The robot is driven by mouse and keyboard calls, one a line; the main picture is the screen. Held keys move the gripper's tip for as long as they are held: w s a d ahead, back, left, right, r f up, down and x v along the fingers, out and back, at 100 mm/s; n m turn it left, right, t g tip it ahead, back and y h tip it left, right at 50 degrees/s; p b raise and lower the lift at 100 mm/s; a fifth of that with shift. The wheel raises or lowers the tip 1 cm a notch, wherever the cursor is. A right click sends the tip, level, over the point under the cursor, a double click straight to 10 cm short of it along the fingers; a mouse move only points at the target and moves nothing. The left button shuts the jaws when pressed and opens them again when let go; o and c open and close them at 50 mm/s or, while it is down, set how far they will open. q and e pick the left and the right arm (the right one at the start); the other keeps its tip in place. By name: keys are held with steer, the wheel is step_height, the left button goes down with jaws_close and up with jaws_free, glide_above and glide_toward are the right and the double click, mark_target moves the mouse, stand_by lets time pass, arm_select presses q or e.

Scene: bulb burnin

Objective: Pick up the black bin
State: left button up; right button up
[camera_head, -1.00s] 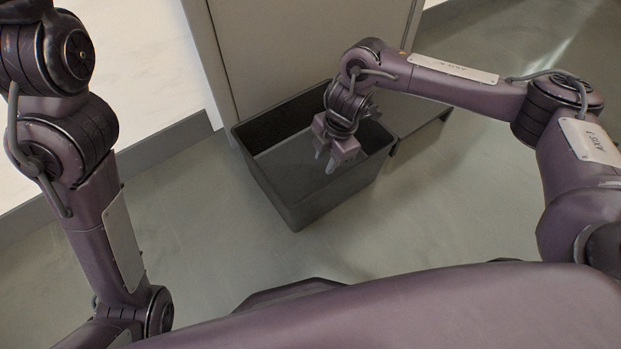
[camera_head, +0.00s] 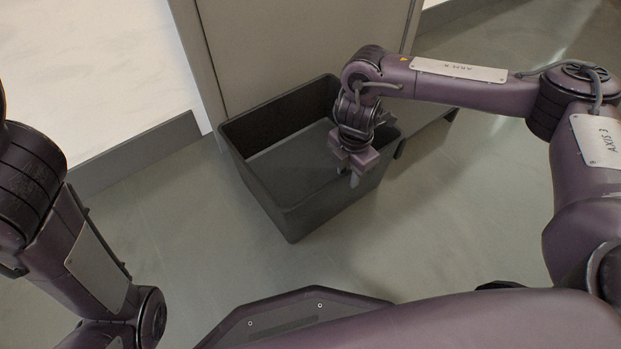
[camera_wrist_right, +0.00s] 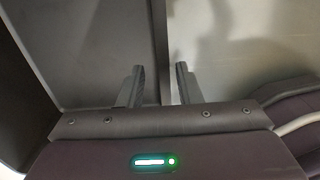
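The black bin (camera_head: 275,205) stands upright on the floor against a grey cabinet, open at the top and empty as far as I can see. My right gripper (camera_head: 349,177) is over its right-hand wall in the head view. In the right wrist view the gripper (camera_wrist_right: 161,84) is open, with one finger on the bin's inner side and one on the floor side. The bin's rim (camera_wrist_right: 160,40) runs between the fingers with gaps on both sides; I see no clear contact. My left arm shows at the left, but its gripper is out of view.
The grey cabinet (camera_head: 290,45) rises directly behind the bin. A pale surface with a dark grey edge strip (camera_head: 140,145) lies to the left. The floor (camera_head: 460,220) to the right and in front of the bin is clear.

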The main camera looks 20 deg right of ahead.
steer(key=shift+f, duration=0.65)
steer(key=shift+r, duration=0.1)
jaws_close()
steer(key=shift+s, duration=0.15)
stand_by(0.6)
